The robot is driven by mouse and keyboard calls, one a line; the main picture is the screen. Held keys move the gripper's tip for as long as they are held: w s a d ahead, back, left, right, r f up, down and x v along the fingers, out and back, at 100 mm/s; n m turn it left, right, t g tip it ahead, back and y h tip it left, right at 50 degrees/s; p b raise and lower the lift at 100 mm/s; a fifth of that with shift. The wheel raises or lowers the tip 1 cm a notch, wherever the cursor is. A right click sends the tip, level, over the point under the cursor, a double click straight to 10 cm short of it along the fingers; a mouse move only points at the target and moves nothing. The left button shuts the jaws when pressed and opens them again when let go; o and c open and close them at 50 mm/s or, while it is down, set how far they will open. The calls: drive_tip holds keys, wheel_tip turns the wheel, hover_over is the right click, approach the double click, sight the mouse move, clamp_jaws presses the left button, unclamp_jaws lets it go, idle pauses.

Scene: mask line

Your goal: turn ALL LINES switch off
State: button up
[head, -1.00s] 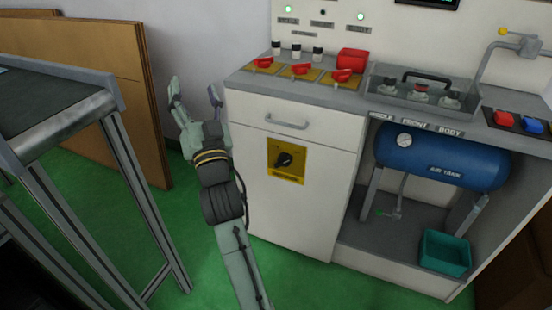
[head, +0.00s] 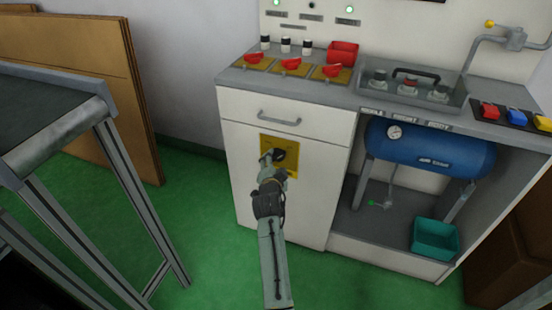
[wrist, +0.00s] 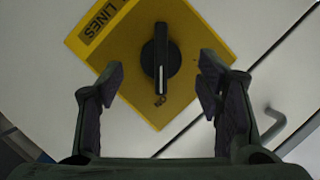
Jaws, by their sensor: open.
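The ALL LINES switch is a black rotary knob (wrist: 161,64) on a yellow plate (wrist: 125,62) marked "LINES". The plate (head: 291,166) is on the white cabinet door in the head view, partly hidden by my gripper. The knob's white pointer mark is at its lower end in the wrist view, beside the word "ON". My gripper (wrist: 160,88) is open, with one finger on each side of the knob in the picture. The fingers appear apart from the knob; the remaining gap in depth is hard to tell. In the head view my gripper (head: 272,157) is in front of the plate.
A drawer handle (head: 279,117) sits above the plate. Red levers (head: 291,64) and a red box (head: 342,53) are on the counter. A blue air tank (head: 430,150) and teal bin (head: 435,238) are at right. A grey table (head: 60,115) stands at left.

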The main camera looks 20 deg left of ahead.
sight(276, 159)
drive_tip(key=shift+x, duration=1.85)
drive_tip(key=shift+c, duration=0.4)
drive_tip(key=c, duration=1)
drive_tip(key=shift+c, duration=0.2)
